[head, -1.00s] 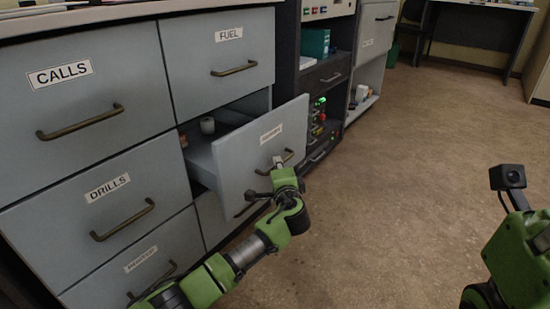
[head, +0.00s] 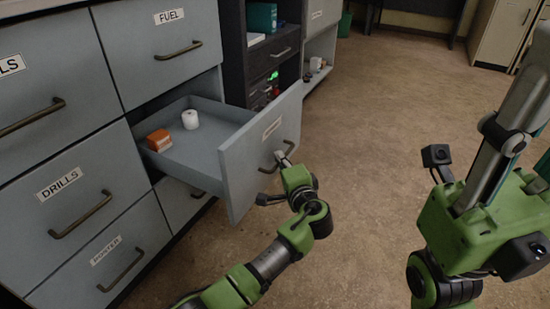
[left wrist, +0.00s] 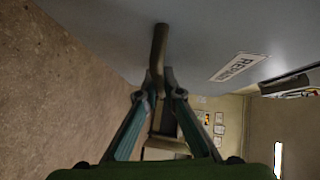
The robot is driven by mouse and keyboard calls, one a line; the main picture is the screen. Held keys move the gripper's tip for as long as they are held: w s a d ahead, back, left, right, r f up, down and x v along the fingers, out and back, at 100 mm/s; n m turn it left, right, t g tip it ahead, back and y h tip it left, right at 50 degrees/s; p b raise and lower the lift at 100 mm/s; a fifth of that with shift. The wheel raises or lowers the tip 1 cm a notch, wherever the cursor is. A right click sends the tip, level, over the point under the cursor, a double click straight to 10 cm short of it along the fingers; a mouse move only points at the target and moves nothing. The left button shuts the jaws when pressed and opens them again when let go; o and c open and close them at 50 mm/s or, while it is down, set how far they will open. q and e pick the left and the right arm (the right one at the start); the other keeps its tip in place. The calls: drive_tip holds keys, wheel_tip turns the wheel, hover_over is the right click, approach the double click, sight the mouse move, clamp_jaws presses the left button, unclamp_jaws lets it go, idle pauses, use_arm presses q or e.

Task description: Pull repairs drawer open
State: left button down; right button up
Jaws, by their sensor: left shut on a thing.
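The repairs drawer (head: 232,158) stands well out from the cabinet in the head view, its inside showing. Inside lie an orange box (head: 159,140) and a white roll (head: 190,119). My left gripper (head: 284,160) is at the drawer's front and shut on its bronze handle (head: 290,145). In the left wrist view the handle (left wrist: 159,50) runs between the two fingers (left wrist: 160,92), beside the label (left wrist: 238,66), which is partly readable. My right arm (head: 470,220) is at the right of the head view; its fingertips are not visible.
The drills drawer (head: 75,195), the fuel drawer (head: 165,48) and the drawer below drills are shut. A dark equipment rack (head: 270,60) stands beyond the open drawer. The brown floor (head: 370,120) right of the drawer is clear.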

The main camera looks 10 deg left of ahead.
use_arm(q)
drive_tip(key=shift+f, duration=0.1)
drive_tip(key=c, duration=2.4)
unclamp_jaws()
drive_tip(key=shift+c, duration=0.2)
drive_tip(key=v, duration=0.7)
drive_tip(key=shift+s+d, duration=0.15)
drive_tip(key=shift+s, duration=0.1)
